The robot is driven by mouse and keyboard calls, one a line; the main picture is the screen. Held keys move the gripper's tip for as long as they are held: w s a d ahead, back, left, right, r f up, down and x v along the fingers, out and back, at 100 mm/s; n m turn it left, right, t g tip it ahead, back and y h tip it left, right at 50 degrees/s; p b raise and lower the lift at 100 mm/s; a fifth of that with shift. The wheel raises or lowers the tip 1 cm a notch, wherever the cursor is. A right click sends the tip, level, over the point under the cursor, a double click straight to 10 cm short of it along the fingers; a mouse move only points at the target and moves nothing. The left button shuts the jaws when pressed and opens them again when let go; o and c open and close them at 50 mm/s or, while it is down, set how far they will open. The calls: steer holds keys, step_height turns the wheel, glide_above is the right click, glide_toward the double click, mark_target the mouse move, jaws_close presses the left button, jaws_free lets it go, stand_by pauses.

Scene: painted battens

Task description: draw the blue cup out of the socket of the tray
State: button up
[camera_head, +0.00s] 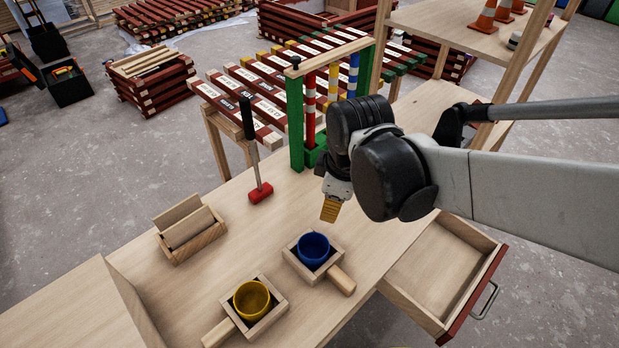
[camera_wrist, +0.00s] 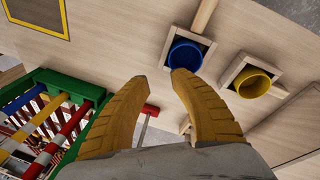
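The blue cup (camera_head: 313,249) sits upright in the square socket of a small wooden tray with a handle (camera_head: 341,281) on the bench. In the wrist view the blue cup (camera_wrist: 185,56) shows just beyond my fingertips, inside its wooden tray (camera_wrist: 206,46). My gripper (camera_head: 330,210) is above the bench, behind and a little right of the cup in the head view. In the wrist view my gripper's two yellow fingers (camera_wrist: 160,80) stand apart with nothing between them. The gripper is clear of the cup.
A yellow cup (camera_head: 251,300) sits in a similar tray at the front. A red mallet (camera_head: 260,192) stands behind, and a wooden holder (camera_head: 190,230) is at left. A green frame with striped battens (camera_head: 296,120) stands at the back. An open drawer (camera_head: 440,270) juts out right.

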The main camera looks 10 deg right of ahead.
mark_target(308, 234)
steer(key=a+f+n+g, duration=0.1)
steer(key=f+n, duration=0.1)
steer(key=f, duration=0.2)
steer(key=w+a+f+n+g+b, duration=0.1)
steer(key=a+f+n, duration=0.1)
steer(key=f, duration=0.3)
steer(key=w+a+f+n, duration=0.1)
steer(key=f+n, duration=0.2)
steer(key=f, duration=0.1)
steer(key=shift+a+f+n+g, duration=0.3)
steer(key=shift+a+f+g, duration=0.05)
steer(key=shift+g, duration=0.05)
jaws_close()
steer(key=shift+r, duration=0.1)
steer(key=shift+r+p, duration=1.75)
steer(key=shift+r, duration=0.8)
